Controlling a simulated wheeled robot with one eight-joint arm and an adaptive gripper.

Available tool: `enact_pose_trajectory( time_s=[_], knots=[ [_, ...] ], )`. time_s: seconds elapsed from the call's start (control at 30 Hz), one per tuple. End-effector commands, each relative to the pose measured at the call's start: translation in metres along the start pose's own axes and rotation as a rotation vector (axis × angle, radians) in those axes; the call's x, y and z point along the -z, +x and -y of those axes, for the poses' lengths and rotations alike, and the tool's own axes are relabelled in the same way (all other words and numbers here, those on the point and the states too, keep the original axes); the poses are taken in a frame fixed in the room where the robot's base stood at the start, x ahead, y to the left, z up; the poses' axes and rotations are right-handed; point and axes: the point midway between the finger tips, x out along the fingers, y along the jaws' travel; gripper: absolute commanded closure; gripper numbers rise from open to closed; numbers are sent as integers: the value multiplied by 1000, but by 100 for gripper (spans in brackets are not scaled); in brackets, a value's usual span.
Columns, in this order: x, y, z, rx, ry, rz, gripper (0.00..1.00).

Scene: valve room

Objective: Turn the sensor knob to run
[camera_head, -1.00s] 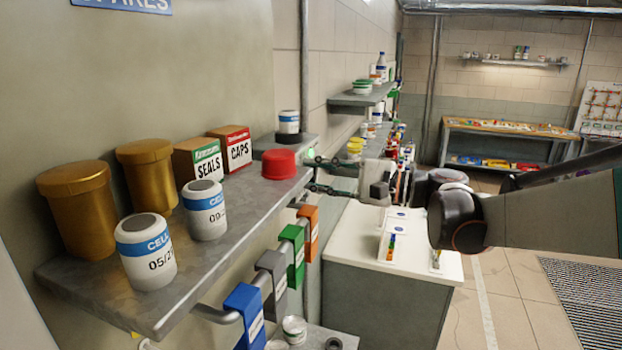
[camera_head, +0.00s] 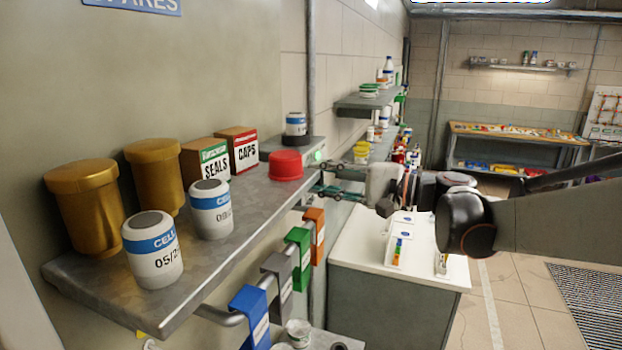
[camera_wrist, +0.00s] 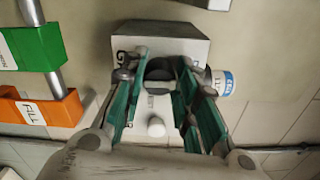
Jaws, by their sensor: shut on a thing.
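The sensor knob (camera_wrist: 159,69) is a dark round knob on the front of a pale grey housing (camera_wrist: 165,42) in the wrist view. My gripper (camera_wrist: 158,74) has its green-padded fingers on either side of the knob and is shut on it. The fingers hide the knob's sides, and I cannot read its pointer position. Small dark marks stand on the housing beside the fingers, partly covered. A white round piece (camera_wrist: 156,127) lies below the knob, between the fingers. In the head view my gripper (camera_head: 323,180) reaches left to the shelf's far end, near a small green light (camera_head: 318,156); the knob is hidden there.
The grey shelf (camera_head: 190,285) holds gold jars (camera_head: 84,205), white cells, boxes and a red cap (camera_head: 285,165). Coloured tags (camera_head: 299,250) hang on a rail below it. A white-topped cabinet (camera_head: 350,250) stands under my arm. Floor at right is clear.

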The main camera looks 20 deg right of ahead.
Motion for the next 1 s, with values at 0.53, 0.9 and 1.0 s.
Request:
enact_pose_trajectory(
  time_s=[0.53, 0.9, 1.0],
  knots=[
    [0, 0, 0, 0, 1, 0, 52],
    [1, -50, 0, 1, 1, -5, 52],
    [2, -71, 0, 1, 1, -6, 52]
  ],
)
